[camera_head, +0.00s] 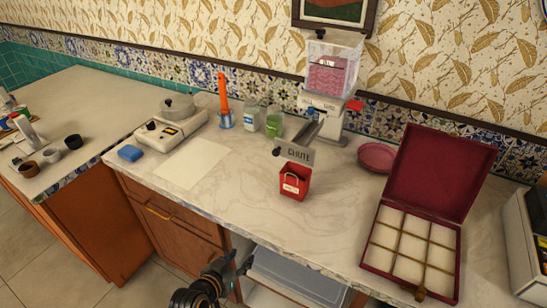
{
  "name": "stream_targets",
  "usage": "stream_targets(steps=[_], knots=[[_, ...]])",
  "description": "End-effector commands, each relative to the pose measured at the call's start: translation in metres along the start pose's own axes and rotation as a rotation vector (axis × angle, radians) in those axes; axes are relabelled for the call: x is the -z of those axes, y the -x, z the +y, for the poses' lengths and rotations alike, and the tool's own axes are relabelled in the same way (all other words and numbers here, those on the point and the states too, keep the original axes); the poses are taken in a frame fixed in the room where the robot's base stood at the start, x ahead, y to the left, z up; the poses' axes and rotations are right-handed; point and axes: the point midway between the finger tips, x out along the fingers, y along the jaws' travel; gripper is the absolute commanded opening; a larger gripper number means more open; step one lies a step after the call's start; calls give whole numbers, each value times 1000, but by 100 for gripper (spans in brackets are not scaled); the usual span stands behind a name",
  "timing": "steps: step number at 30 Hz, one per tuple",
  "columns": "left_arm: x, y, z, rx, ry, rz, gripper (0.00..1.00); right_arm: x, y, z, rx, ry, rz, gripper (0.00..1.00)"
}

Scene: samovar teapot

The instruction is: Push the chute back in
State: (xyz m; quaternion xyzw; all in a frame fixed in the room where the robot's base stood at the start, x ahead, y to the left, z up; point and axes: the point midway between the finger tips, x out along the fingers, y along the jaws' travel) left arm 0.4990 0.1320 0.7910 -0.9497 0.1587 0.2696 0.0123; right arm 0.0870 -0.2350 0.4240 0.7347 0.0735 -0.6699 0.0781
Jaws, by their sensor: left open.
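The chute (305,131) is a grey metal channel that slopes out of the dispenser (322,104) toward the front left. A grey plate marked CHUTE (297,153) shows at its lower front end. The dispenser has a clear hopper with pink contents (328,74) on top and a red piece (355,105) at its right side. A red container (294,182) stands on the counter just below and in front of the plate. My left gripper (240,266) is open, in front of the counter's front edge, low and well away from the chute. My right gripper is out of view.
An open maroon box with compartments (458,250) and a pink bowl (377,157) stand to the right. Jars (273,122), an orange-handled tool (223,95) and a scale-like appliance (172,129) stand to the left. The counter's front middle (228,190) is clear.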

Motion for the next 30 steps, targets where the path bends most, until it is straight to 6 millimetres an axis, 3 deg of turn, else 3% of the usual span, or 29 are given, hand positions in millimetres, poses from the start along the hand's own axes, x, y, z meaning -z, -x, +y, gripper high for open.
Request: stream_targets(steps=[1,3,6,9,13,17,30], knots=[[44,12,5,-18,-17,81,42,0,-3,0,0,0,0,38],[111,27,11,-39,-39,236,42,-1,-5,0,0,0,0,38],[176,54,20,-62,-64,395,42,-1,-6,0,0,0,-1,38],[214,75,26,-77,-80,492,42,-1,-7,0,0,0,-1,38],[233,84,29,-83,-88,540,42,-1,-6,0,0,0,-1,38],[242,74,31,-83,-86,543,42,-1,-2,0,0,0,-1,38],[287,-3,40,-83,-86,540,42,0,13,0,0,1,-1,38]])
